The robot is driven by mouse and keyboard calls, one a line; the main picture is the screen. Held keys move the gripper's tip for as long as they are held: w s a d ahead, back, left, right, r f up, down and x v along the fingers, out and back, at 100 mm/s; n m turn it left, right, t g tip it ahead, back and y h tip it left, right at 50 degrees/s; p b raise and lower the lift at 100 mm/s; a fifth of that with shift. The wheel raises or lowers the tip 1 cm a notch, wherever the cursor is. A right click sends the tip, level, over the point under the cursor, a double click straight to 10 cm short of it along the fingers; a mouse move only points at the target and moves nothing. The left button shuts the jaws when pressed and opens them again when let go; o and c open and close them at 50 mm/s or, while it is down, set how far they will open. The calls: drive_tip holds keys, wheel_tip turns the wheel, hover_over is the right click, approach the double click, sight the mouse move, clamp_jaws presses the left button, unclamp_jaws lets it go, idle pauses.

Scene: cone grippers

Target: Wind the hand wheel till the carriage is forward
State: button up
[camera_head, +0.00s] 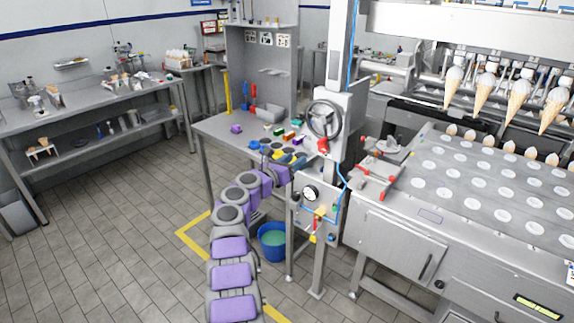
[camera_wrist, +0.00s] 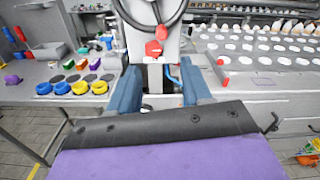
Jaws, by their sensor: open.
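The hand wheel (camera_head: 339,119) is a dark ring on a grey upright housing, with a red handle (camera_head: 323,146) at its lower side. In the wrist view the wheel's dark rim (camera_wrist: 152,25) crosses the top, and the red handle (camera_wrist: 153,48) shows just below it. My gripper (camera_wrist: 160,76) is open, its blue fingers apart on either side of the grey post. The red handle appears above the gap, apart from the fingers. A row of cones (camera_head: 489,92) hangs from the overhead bar at the right; which part is the carriage is unclear.
A machine deck (camera_head: 430,215) with white round sockets lies to the right. A bench (camera_head: 222,131) with cups and coloured blocks stands left of the wheel. A blue bucket (camera_head: 271,240) stands on the floor beneath. Open tiled floor lies at left.

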drive_tip(key=shift+v, duration=1.35)
drive_tip(key=p, duration=0.8)
approach(318, 144)
drive_tip(key=x, duration=0.8)
drive_tip(key=shift+w+d+m, duration=0.25)
drive_tip(key=shift+w+m, duration=0.05)
drive_tip(key=shift+w, duration=0.1)
drive_tip(key=shift+x, duration=0.75)
